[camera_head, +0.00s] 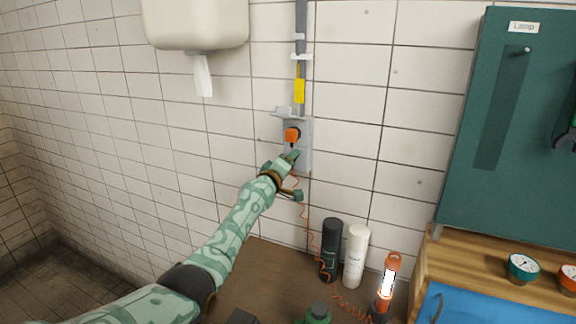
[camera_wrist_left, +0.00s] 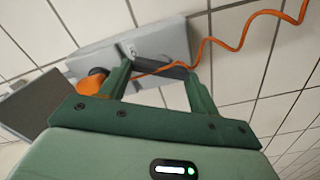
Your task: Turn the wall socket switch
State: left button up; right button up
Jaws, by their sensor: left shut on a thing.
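The grey wall socket box (camera_head: 305,128) is fixed to the tiled wall below a grey conduit, with an orange plug (camera_head: 292,134) in its upper part. My left gripper (camera_head: 291,157) is at the lower part of the box, below the plug. In the left wrist view my gripper (camera_wrist_left: 158,72) is shut on a dark grey switch (camera_wrist_left: 168,68) on the face of the box (camera_wrist_left: 160,44). The plug (camera_wrist_left: 92,82) is beside the left finger there. In the head view the gripper hides most of the switch.
An orange cord (camera_head: 309,216) hangs from the socket to a lit orange lamp (camera_head: 388,284). A black bottle (camera_head: 331,250) and a white bottle (camera_head: 355,256) stand below. A cream dispenser (camera_head: 195,25) hangs upper left; a green board (camera_head: 450,150) is at right.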

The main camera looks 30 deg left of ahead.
pick_arm(q)
jog(key=o, duration=1)
jog(key=s+p, duration=0.2)
jog(key=s, duration=0.3)
jog(key=s+p, duration=0.2)
jog(key=s, duration=0.4)
jog(key=s+d+p, duration=0.1)
jog(key=s+p, duration=0.1)
jog(key=s, duration=0.3)
jog(key=shift+s, duration=0.15)
